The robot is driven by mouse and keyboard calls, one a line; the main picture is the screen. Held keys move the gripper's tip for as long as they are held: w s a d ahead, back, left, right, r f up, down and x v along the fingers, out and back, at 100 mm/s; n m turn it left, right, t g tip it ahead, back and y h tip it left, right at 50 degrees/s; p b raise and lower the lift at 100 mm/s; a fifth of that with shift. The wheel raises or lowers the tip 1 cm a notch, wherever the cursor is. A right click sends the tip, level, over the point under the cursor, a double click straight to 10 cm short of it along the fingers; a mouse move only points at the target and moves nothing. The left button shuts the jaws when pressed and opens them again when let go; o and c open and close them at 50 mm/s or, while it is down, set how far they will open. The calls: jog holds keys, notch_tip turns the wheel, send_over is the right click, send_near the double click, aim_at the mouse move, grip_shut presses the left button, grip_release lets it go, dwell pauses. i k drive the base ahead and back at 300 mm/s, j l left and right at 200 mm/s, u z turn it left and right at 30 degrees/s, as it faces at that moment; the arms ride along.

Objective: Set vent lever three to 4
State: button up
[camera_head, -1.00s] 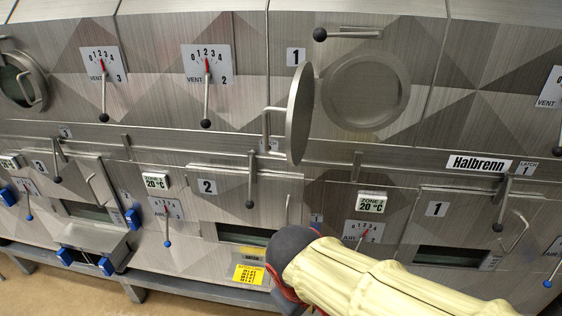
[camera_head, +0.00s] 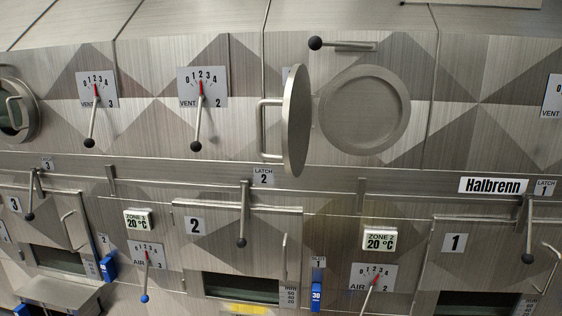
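The VENT 3 plate (camera_head: 97,88) is at the upper left of the head view, with a scale from 0 to 4. Its red pointer is near 2. Its lever (camera_head: 91,124) hangs down and slightly left, ending in a black ball knob (camera_head: 89,143). The VENT 2 plate (camera_head: 203,87) is to the right, with a similar lever (camera_head: 198,122) hanging down and its red pointer also near 2. My gripper is not in view, and nothing covers the VENT 3 lever.
A round hatch cover (camera_head: 296,121) stands out from the wall right of VENT 2. Another round hatch (camera_head: 14,108) with a handle is left of VENT 3. Below, a ledge (camera_head: 150,171) runs across, with latch levers (camera_head: 242,215) hanging over the lower doors.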

aim_at(89, 143)
jog(key=j+z, duration=0.3)
jog(key=j, duration=0.9)
jog(key=u, duration=1.4)
jog(key=k+j, duration=0.05)
